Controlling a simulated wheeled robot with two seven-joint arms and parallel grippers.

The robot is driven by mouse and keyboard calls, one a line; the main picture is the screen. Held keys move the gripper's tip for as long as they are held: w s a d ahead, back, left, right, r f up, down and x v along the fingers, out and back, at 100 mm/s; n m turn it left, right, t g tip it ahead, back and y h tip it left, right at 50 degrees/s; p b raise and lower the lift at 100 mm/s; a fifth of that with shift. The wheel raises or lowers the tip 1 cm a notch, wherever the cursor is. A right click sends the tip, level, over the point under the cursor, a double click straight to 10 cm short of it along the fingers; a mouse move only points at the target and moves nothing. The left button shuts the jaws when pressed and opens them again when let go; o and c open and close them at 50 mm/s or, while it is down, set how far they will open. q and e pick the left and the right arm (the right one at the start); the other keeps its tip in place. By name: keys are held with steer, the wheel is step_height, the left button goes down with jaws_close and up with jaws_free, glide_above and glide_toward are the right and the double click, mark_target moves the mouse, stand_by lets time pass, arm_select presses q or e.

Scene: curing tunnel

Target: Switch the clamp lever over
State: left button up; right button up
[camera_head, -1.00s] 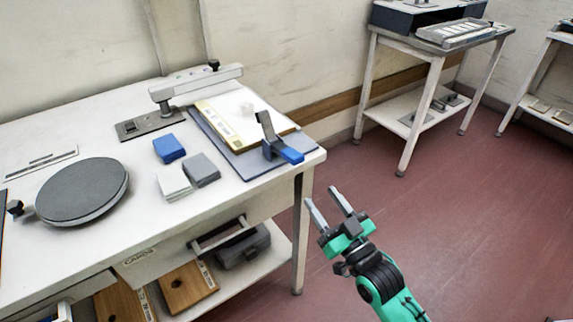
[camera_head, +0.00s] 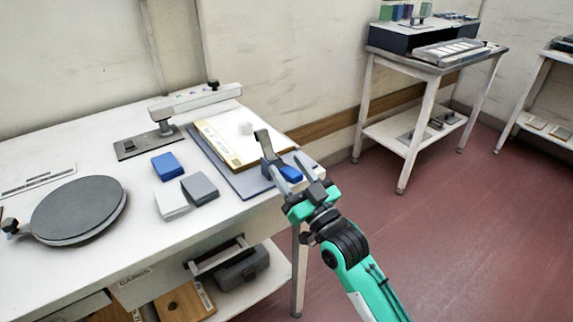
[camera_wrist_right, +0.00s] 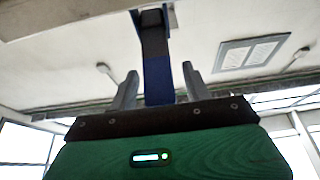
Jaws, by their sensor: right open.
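The clamp lever (camera_head: 290,173) has a blue grip and a grey upright arm, and it stands at the right front corner of the grey base board on the table. A pale board with a yellow edge lies under the clamp's arm. My right gripper (camera_head: 289,173) is open at the lever, with its fingers around or beside the blue grip in the head view. In the right wrist view the blue lever (camera_wrist_right: 157,78) runs between the two open fingers (camera_wrist_right: 157,88), with a gap on each side. My left gripper is not in view.
The table holds a round grey turntable (camera_head: 78,208), a blue block (camera_head: 168,166), a grey block (camera_head: 199,189) and a white block (camera_head: 171,201). A drawer handle (camera_head: 220,256) sticks out below the table's front edge. Open red floor (camera_head: 450,230) lies to the right.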

steer(key=shift+x, duration=0.8)
steer(key=shift+c, duration=0.4)
jaws_close()
